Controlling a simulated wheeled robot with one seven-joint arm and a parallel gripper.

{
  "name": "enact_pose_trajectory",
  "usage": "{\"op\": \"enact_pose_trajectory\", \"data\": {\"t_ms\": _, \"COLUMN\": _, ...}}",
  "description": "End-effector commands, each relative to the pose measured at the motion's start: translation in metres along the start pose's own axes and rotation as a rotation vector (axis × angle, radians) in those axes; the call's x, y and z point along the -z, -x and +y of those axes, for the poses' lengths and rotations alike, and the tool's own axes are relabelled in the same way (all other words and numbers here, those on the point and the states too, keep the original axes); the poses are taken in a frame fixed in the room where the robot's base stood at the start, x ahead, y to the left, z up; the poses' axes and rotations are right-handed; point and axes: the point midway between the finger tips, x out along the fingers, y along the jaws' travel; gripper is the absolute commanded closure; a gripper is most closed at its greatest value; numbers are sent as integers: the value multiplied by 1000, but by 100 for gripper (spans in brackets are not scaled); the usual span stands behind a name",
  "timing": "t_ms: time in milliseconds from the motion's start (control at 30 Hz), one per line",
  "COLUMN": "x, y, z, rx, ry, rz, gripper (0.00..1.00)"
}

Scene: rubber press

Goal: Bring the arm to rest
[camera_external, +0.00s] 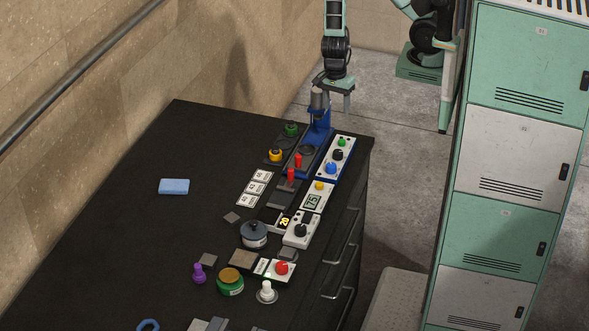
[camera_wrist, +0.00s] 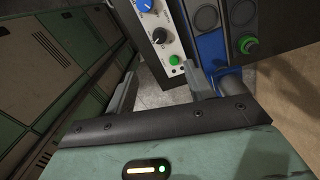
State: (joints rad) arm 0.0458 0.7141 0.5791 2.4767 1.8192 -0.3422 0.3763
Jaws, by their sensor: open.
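My gripper (camera_external: 335,90) hangs above the far right end of the black bench, close to the grey head of the blue press (camera_external: 318,125). In the wrist view my gripper (camera_wrist: 160,85) shows two grey fingers spread apart with nothing between them. Beyond the fingers are the white control panel (camera_wrist: 163,38) with a blue knob, a black knob and a green button, and part of the blue press (camera_wrist: 208,48). I cannot tell whether the gripper touches the press.
The black bench (camera_external: 110,210) carries several panels, knobs and a blue block (camera_external: 174,186). Green and white lockers (camera_external: 520,140) stand to the right. A stone wall (camera_external: 150,70) is at the left. Open floor (camera_external: 390,190) lies between bench and lockers.

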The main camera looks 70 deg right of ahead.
Motion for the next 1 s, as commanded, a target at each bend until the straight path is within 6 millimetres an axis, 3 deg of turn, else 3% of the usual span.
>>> {"op": "enact_pose_trajectory", "data": {"t_ms": 233, "x": -2, "y": -1, "z": -1, "rx": 8, "ry": 18, "rz": -9, "gripper": 47}}
{"op": "enact_pose_trajectory", "data": {"t_ms": 367, "x": -22, "y": -5, "z": -10, "rx": 73, "ry": 181, "rz": -77, "gripper": 47}}
{"op": "enact_pose_trajectory", "data": {"t_ms": 533, "x": -71, "y": -2, "z": -6, "rx": 211, "ry": 688, "rz": -230, "gripper": 47}}
{"op": "enact_pose_trajectory", "data": {"t_ms": 700, "x": -96, "y": 4, "z": 33, "rx": 283, "ry": 1292, "rz": -297, "gripper": 47}}
{"op": "enact_pose_trajectory", "data": {"t_ms": 833, "x": -87, "y": 0, "z": 68, "rx": 271, "ry": 1744, "rz": -258, "gripper": 47}}
{"op": "enact_pose_trajectory", "data": {"t_ms": 1000, "x": -53, "y": -7, "z": 93, "rx": 186, "ry": 2198, "rz": -117, "gripper": 47}}
